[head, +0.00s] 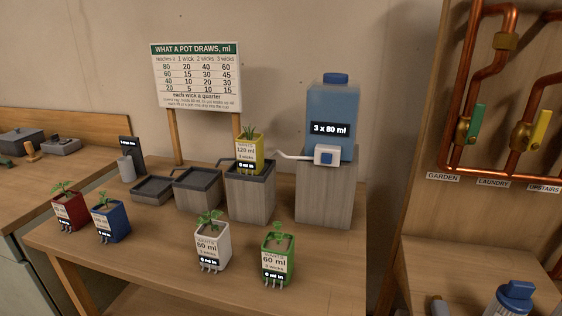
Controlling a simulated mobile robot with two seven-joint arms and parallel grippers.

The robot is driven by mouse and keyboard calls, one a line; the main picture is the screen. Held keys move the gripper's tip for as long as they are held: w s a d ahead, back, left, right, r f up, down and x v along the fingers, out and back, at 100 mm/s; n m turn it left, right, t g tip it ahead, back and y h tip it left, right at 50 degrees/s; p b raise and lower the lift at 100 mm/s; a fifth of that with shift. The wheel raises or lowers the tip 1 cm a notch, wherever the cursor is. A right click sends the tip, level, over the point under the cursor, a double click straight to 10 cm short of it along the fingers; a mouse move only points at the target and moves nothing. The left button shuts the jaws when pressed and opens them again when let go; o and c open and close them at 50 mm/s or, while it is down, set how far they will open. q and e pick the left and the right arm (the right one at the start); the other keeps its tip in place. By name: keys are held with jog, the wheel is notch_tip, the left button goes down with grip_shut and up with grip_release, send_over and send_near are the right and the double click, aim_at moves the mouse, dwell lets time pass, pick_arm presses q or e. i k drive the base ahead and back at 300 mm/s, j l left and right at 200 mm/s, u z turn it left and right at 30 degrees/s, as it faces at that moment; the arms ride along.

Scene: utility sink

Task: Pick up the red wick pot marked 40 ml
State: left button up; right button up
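The red wick pot (68,210) stands upright at the left end of the wooden bench, with a small green plant in it and wicks hanging at its base. Its label is too small for me to read the amount. A blue pot (111,222) stands close to its right. Neither of my grippers is in view, and nothing is touching the red pot.
A white pot (213,246) and a green pot (278,257) stand near the bench's front edge. A blue water tank (334,110) is at the back right. Bare bench (158,245) lies between blue and white pots.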

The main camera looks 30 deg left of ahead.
aim_at(69, 206)
jog(key=u, duration=2.3)
jog(key=z, duration=0.4)
jog(key=j+z, duration=0.15)
jog(key=z, duration=0.2)
jog(key=i+j+z, duration=0.1)
jog(key=z, duration=0.3)
jog(key=j+z, duration=0.1)
jog(key=z, duration=0.3)
jog(key=j+z, duration=0.3)
jog(key=k+j+z, duration=0.1)
jog(key=j+z, duration=0.25)
jog(key=k+j+z, duration=0.2)
jog(key=j, duration=0.2)
jog(key=j+z, duration=0.2)
jog(key=j, duration=0.2)
jog(key=k+j, duration=0.15)
jog(key=j, duration=0.2)
jog(key=k+j+z, duration=0.15)
jog(key=j, duration=0.2)
